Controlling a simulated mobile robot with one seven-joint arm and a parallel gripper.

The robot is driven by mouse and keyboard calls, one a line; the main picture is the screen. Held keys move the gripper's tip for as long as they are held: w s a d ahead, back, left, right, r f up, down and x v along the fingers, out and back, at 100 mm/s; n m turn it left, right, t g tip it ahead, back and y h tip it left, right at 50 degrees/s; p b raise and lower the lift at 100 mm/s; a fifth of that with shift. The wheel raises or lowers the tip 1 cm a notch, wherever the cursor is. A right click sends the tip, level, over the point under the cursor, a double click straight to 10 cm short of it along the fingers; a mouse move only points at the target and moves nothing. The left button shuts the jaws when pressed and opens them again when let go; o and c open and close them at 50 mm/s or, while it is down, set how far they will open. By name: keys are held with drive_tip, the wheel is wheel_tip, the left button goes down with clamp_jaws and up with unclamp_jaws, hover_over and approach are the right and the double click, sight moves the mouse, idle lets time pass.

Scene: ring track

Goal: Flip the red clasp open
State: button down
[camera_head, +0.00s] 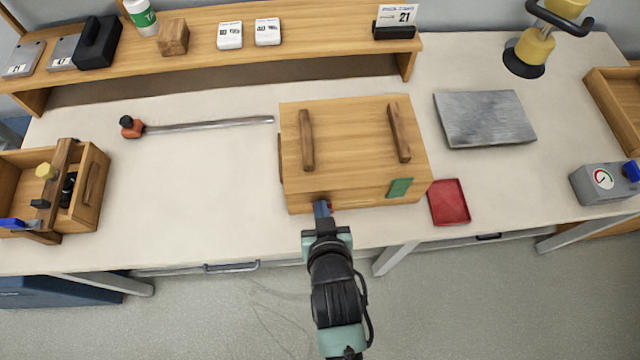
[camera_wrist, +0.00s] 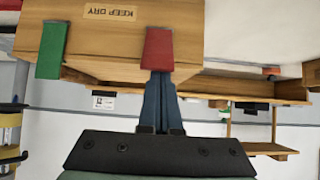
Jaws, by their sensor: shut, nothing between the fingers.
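A wooden box (camera_head: 352,140) with two dark battens on its lid stands at the table's front middle. The red clasp (camera_wrist: 158,48) is on its front face in the wrist view. It looks wider at its end near my fingers; I cannot tell whether it stands off the box. In the head view only a sliver of red shows beside my fingers. A green clasp (camera_head: 400,188) is on the same face and also shows in the wrist view (camera_wrist: 51,48). My gripper (camera_wrist: 157,73) is shut and empty, its blue fingertips at the red clasp's wide end, seemingly touching it.
A red tray (camera_head: 449,202) lies just right of the box, and a grey slab (camera_head: 484,119) lies behind it. A long-handled tool (camera_head: 200,126) lies to the left. A wooden crate (camera_head: 92,190) stands at far left.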

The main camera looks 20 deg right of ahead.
drive_tip(key=s+f+t+b, duration=0.1)
drive_tip(key=b, duration=0.1)
drive_tip(key=s+f+t+b, duration=0.1)
drive_tip(key=t+b, duration=0.1)
drive_tip(key=shift+s+a+h, duration=0.25)
drive_tip(key=shift+a+h, duration=0.05)
drive_tip(key=shift+h, duration=0.1)
drive_tip(key=shift+r, duration=0.1)
drive_tip(key=shift+s+a, duration=0.25)
drive_tip(key=shift+s, duration=0.5)
drive_tip(key=shift+s+p, duration=0.15)
drive_tip(key=shift+p, duration=0.2)
